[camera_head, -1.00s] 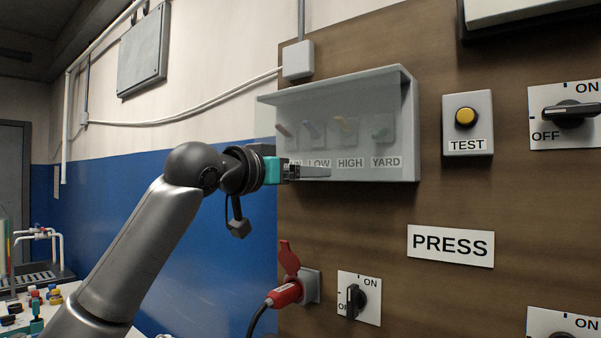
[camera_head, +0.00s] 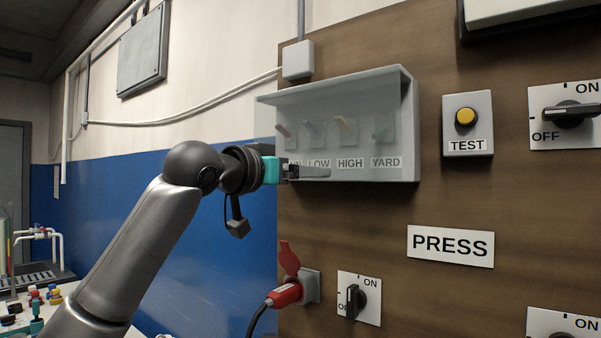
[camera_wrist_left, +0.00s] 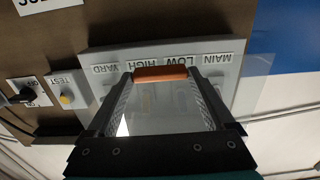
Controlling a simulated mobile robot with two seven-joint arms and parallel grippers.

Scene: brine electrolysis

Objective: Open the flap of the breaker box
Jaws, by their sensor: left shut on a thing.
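The grey breaker box (camera_head: 412,130) is on the brown board, with a clear flap (camera_head: 330,95) across its front. Through the flap I see several coloured switch levers above labels such as LOW, HIGH and YARD. My left gripper (camera_head: 308,171) is at the lower left front of the box and partly covers the leftmost label. In the left wrist view an orange handle bar (camera_wrist_left: 160,73) spans between the fingers of my left gripper (camera_wrist_left: 160,85), which is shut on it. I cannot tell exactly how far the flap stands from the box. My right gripper is not in view.
Right of the box are a TEST button (camera_head: 466,117) and a rotary switch (camera_head: 568,112). Below are a red plug in a socket (camera_head: 285,294), another rotary switch (camera_head: 355,300) and a PRESS sign (camera_head: 450,245). The space left of the board is open.

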